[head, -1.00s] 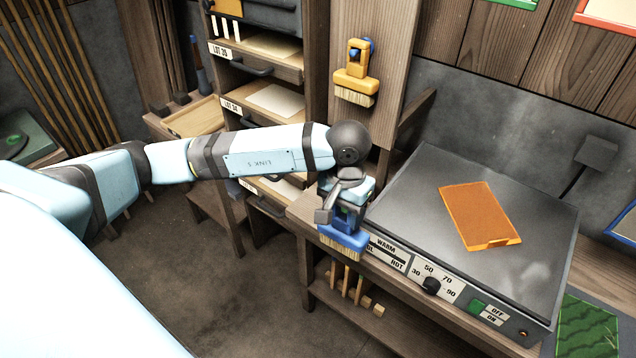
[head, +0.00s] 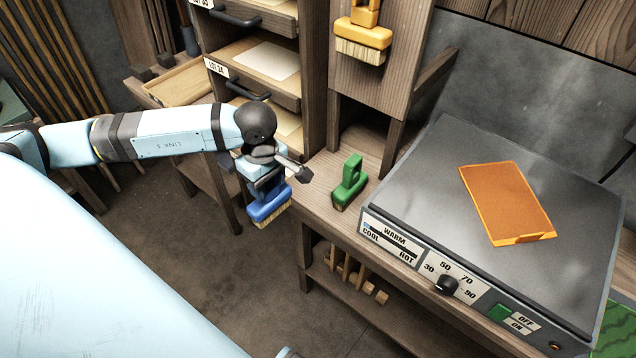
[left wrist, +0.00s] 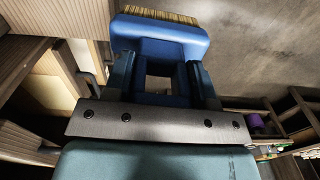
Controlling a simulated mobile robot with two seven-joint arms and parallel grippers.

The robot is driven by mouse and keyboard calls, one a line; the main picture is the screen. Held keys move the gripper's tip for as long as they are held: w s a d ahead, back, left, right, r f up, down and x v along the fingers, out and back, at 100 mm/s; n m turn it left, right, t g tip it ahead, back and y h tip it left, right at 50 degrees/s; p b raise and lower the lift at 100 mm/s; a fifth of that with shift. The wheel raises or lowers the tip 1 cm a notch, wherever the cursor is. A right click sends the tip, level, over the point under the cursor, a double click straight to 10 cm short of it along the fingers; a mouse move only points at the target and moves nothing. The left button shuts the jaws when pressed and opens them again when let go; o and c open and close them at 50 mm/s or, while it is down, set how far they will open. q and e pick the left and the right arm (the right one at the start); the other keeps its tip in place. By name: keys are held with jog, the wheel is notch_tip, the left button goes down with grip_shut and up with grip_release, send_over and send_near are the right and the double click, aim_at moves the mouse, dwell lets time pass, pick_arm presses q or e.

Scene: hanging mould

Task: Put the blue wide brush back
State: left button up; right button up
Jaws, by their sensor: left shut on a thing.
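The blue wide brush (head: 268,204) hangs bristles-down from my left gripper (head: 266,188) in the head view, just left of the bench's left edge and clear of the floor. In the left wrist view the blue brush (left wrist: 165,35) sits between the two fingers of the left gripper (left wrist: 163,80), which are shut on its handle. Its pale bristles show at the top of that view. My right gripper is not in view.
A green brush (head: 349,182) stands on the wooden bench beside the hot plate (head: 425,185). A yellow brush (head: 362,40) hangs on the post above. An orange framed sheet (head: 507,203) lies on the plate. Drawer shelves (head: 262,60) stand behind the arm.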

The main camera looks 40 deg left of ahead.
pick_arm(q)
jog(key=shift+w+a+f, duration=0.15)
jog(key=shift+w+a, duration=0.05)
jog(key=shift+w, duration=0.05)
jog(key=w+d+f+p, duration=0.1)
jog(key=w+f+p, duration=0.2)
jog(key=w, duration=1.4)
jog(key=shift+w+d+f+n, duration=0.15)
jog(key=shift+w+f+n, duration=0.05)
jog(key=shift+f+n, duration=0.1)
jog(key=shift+f, duration=0.1)
jog(key=o, duration=0.8)
jog(key=shift+o, duration=0.2)
